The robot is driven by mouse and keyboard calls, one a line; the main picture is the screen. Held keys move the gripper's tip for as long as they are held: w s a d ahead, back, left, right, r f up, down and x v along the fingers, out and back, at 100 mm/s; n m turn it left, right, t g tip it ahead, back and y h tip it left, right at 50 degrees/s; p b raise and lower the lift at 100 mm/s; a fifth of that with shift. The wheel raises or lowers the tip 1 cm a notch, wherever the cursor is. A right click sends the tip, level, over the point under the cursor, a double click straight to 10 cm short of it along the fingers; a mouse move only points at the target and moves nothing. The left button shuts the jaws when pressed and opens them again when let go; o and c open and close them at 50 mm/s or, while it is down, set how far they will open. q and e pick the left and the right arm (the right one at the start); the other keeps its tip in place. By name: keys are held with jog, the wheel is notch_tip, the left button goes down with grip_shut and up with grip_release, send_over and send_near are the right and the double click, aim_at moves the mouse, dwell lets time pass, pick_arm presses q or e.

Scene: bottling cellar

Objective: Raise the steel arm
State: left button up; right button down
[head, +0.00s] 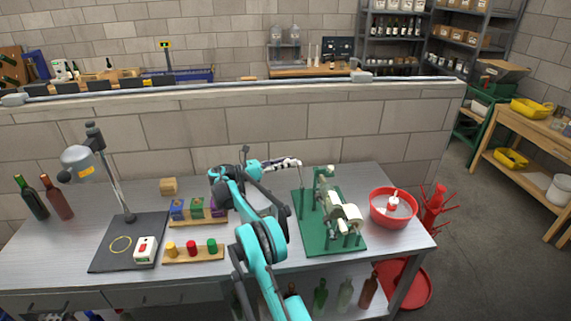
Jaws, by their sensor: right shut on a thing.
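My right gripper (297,163) reaches in from the left over the far side of the green labelling machine (345,243). It is shut on the upper end of a thin upright steel arm (301,198) at the machine's left edge. The steel arm's grasped end is largely hidden by the fingers. The machine has a green base plate, green uprights and a white label roll (353,215). My left gripper is not in view.
A red bowl (380,208) stands right of the machine. A block wall (330,125) closes the bench's back.

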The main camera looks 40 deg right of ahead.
jog(key=c, duration=1.4)
grip_release()
jog(key=shift+o, duration=0.5)
jog(key=shift+d+f, duration=0.1)
jog(key=shift+d, duration=0.05)
jog(key=v, duration=1.2)
jog(key=shift+s, duration=0.1)
